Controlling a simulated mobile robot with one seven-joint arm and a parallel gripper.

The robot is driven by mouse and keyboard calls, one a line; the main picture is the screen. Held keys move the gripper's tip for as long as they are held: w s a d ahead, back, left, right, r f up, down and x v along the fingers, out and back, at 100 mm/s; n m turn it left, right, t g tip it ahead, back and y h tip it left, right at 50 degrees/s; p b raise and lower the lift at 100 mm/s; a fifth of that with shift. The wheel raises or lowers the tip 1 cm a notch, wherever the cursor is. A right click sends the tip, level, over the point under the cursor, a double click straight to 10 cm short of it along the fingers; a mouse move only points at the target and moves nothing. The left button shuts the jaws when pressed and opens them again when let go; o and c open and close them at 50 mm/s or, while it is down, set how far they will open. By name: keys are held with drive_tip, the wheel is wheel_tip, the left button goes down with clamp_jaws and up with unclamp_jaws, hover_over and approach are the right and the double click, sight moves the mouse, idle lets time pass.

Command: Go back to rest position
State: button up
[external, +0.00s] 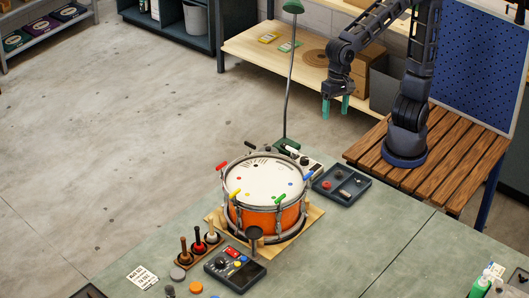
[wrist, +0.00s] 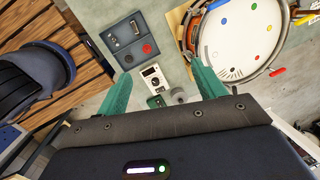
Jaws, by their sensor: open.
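My gripper (external: 335,106) has two green fingers. It hangs in the air above and behind the drum bench, pointing down, with its fingers apart and nothing between them. In the wrist view my gripper (wrist: 159,92) also shows open and empty. My arm stands on a slatted wooden platform (external: 465,158) at the right and reaches up and to the left. An orange drum (external: 262,216) with a white head stands on a wooden board on the bench, well below and apart from my gripper. The drum also shows at the upper right of the wrist view (wrist: 240,38).
A dark tray (external: 327,191) with small parts lies right of the drum. A green lamp (external: 289,80) rises behind it on a thin stem. A control box (external: 235,268) and a rack of tools (external: 199,246) stand in front. A wooden shelf (external: 247,45) is behind my arm.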

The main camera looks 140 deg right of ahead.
drive_tip(key=s+a+n+t, duration=0.1)
drive_tip(key=s+a+n, duration=0.4)
drive_tip(key=s+n, duration=0.3)
drive_tip(key=s+a+n+t+h, duration=0.1)
drive_tip(key=s+a+n, duration=0.4)
drive_tip(key=n, duration=0.7)
drive_tip(key=s, duration=0.2)
drive_tip(key=shift+s+a+r+t, duration=0.15)
drive_tip(key=shift+s+t, duration=0.15)
drive_tip(key=shift+s, duration=0.1)
